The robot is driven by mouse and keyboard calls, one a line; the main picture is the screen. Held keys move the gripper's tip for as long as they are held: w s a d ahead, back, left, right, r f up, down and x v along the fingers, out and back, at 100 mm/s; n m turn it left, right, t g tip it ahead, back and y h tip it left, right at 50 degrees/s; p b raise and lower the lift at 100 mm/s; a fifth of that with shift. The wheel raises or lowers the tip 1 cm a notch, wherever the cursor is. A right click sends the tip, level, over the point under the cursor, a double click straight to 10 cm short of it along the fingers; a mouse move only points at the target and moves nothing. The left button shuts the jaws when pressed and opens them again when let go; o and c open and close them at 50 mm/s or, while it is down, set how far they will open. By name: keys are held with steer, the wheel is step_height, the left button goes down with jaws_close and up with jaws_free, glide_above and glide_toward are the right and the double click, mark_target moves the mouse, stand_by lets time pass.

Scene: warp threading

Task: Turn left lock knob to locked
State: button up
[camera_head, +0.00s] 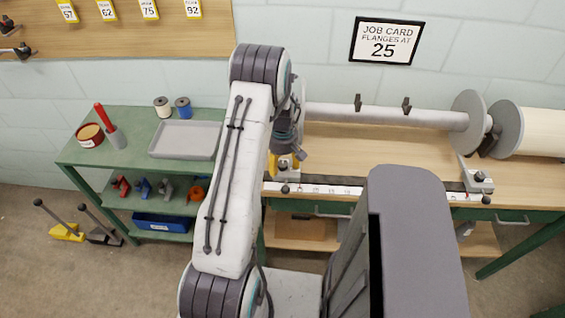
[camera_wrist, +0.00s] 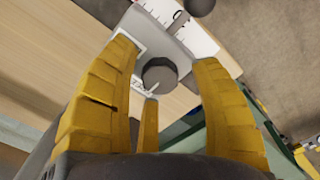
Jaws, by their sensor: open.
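The left lock knob (camera_wrist: 160,73) is a grey, many-sided cap on a light metal block (camera_wrist: 172,45), with white markings beside it. In the wrist view my gripper (camera_wrist: 167,62) is open, its yellow fingers spread on both sides of the knob and a third finger below it. I see gaps between the fingers and the knob. In the head view my gripper (camera_head: 287,163) is over the left block at the ruler's left end, and it hides the knob there. I cannot read the knob's lock position.
A scale bar (camera_head: 335,190) runs along the bench front to a right block (camera_head: 478,177) with its own knob. A dark round knob (camera_wrist: 200,6) stands near the left block. A roller (camera_head: 390,115) with flanges lies behind. A green cart (camera_head: 110,150) stands left.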

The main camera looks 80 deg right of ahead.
steer(key=shift+o, duration=0.2)
jaws_close()
stand_by(0.3)
steer(key=shift+f+m+b, duration=0.1)
steer(key=shift+m+b, duration=0.2)
steer(key=shift+b, duration=0.1)
steer(key=shift+f+m+b, duration=0.1)
steer(key=shift+m+b, duration=0.8)
steer(key=m+b, duration=0.3)
steer(key=m, duration=0.3)
steer(key=shift+b, duration=0.4)
steer(key=m+b, duration=0.1)
steer(key=m, duration=0.3)
steer(key=shift+m+b, duration=0.35)
steer(key=shift+m, duration=0.05)
steer(key=shift+a+m+b, duration=0.1)
steer(key=shift+m+b, duration=0.5)
steer(key=shift+m, duration=1.7)
